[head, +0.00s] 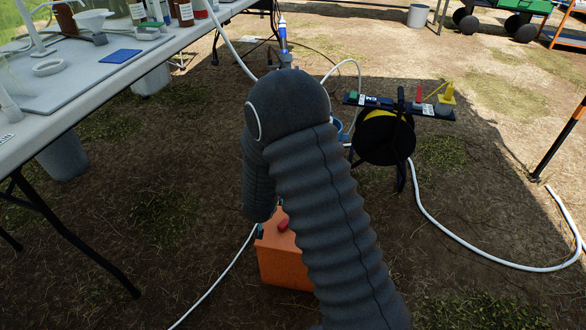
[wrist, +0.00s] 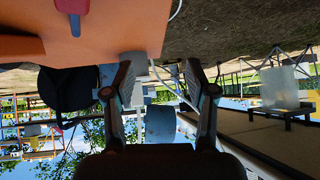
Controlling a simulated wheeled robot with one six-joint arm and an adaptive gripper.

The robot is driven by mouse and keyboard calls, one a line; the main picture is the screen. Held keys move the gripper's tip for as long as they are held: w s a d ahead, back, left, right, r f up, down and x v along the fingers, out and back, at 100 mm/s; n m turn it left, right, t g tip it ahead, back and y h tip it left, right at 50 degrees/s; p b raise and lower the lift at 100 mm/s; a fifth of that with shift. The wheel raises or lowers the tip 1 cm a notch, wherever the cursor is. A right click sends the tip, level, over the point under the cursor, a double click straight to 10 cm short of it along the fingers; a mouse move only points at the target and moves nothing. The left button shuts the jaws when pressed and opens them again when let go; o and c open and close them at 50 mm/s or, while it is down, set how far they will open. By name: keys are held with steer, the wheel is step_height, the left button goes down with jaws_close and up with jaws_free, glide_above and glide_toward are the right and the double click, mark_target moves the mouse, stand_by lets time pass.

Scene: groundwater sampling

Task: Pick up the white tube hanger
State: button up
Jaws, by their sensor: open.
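I cannot clearly make out the white tube hanger in either view. In the wrist view, my gripper (wrist: 160,72) is open, its two fingers apart beside the edge of an orange box (wrist: 125,22). A small pale grey piece (wrist: 135,62) shows at that edge, close to one fingertip; I cannot tell whether it is the hanger. A thin white tube (wrist: 176,10) passes near the fingers. In the head view, my arm hides most of the gripper. The orange box (head: 283,265) is partly behind my arm, and the white tube (head: 222,274) runs from its left side along the ground.
A long table (head: 60,118) with bottles and a blue pad (head: 122,56) stands at the left. A black reel (head: 384,137) stands right of my arm, near a dark shelf with small items. A white hose (head: 452,250) curves over the ground at the right. A red-handled tool (head: 283,225) lies on the box.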

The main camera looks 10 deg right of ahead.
steer(key=w+d+r+m+t+h, duration=0.1)
steer(key=w+d+r+t+h, duration=0.3)
steer(key=r, duration=0.3)
steer(key=shift+g, duration=0.3)
steer(key=x, duration=0.9)
steer(key=d+x, duration=0.1)
steer(key=x, duration=0.3)
steer(key=shift+w+d, duration=0.1)
steer(key=shift+w, duration=0.05)
jaws_close()
